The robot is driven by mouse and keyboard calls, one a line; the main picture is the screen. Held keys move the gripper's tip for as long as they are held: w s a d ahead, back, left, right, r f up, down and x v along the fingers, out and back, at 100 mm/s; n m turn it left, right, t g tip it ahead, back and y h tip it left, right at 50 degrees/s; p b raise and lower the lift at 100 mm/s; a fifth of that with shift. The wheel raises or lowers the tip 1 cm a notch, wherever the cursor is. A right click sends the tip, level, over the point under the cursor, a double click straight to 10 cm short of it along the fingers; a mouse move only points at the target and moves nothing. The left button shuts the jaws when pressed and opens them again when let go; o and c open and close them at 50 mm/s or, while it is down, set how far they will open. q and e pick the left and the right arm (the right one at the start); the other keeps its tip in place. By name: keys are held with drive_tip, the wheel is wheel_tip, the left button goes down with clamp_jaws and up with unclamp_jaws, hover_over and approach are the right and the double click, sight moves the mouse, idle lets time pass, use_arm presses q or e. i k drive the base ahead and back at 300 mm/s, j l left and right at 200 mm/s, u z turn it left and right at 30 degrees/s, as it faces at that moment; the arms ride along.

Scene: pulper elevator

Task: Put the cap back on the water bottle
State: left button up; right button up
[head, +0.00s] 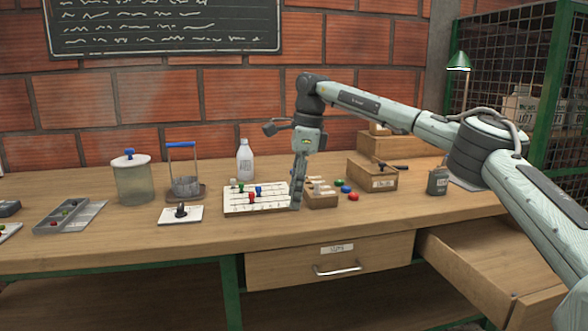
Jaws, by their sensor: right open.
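A pale translucent bottle (245,161) stands upright at the back of the bench, behind a white board. Its top is too small to tell whether a cap is on it. I cannot make out a loose cap for certain; a small pale piece (233,184) sits at the board's back left corner. My right gripper (297,203) points down at the right end of the board, to the right of and nearer than the bottle. It is open, seen nearly edge-on, and I see nothing held in it. My left gripper is not in view.
The white board (230,208) carries coloured pegs. A small wooden box (322,201) and red, blue and green pieces lie right of my gripper. A lidded jar (132,180) stands left. A dark canister (437,181) stands right. An open drawer (490,265) juts out at front right.

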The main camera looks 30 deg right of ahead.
sight(245, 157)
drive_tip(key=i+l, duration=0.45)
drive_tip(key=i, duration=0.2)
drive_tip(key=i+l, duration=0.5)
drive_tip(key=i, duration=0.1)
